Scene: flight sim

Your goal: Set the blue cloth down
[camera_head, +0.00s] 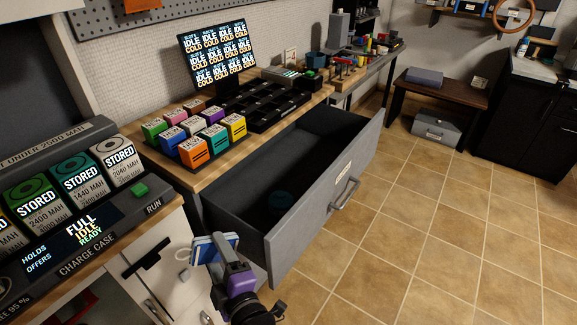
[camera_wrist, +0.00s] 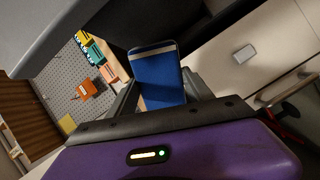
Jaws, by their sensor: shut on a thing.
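The blue cloth (camera_head: 205,255) is a flat, folded-looking blue piece with a pale edge. It is held at the tip of my gripper (camera_head: 222,254), in front of the white cabinet and left of the open drawer. In the wrist view the blue cloth (camera_wrist: 158,80) stands up between the two fingers of my gripper (camera_wrist: 165,95), with a pale stripe near its top end. My gripper is shut on it. Its lower end is hidden by the gripper body.
The wooden bench (camera_head: 165,161) holds coloured blocks, a black tray (camera_head: 266,104) and a monitor (camera_head: 218,55). The charge case (camera_head: 120,240) is at left. The tiled floor (camera_head: 430,220) is clear at right.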

